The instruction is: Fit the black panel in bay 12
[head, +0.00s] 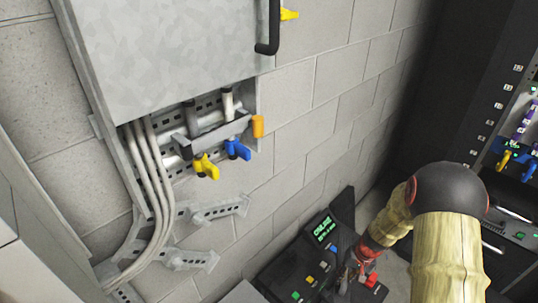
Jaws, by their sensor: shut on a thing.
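My gripper (352,272) is low in the head view, at the end of my arm, over or beside a black console. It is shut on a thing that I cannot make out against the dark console. I cannot tell the black panel apart from the dark surfaces there. A black rack (470,90) stands at the right edge, with small white number labels down its upright that are too small to read surely. Bay 12 cannot be picked out. My arm covers part of the rack's lower front.
The black console (282,272) has coloured buttons and a green lit screen (325,230). A grey wall cabinet (165,50) has a black handle (268,28). Below it are pale pipes (150,180) and yellow (206,167) and blue (237,149) valve handles. Rack gear (518,160) shows at right.

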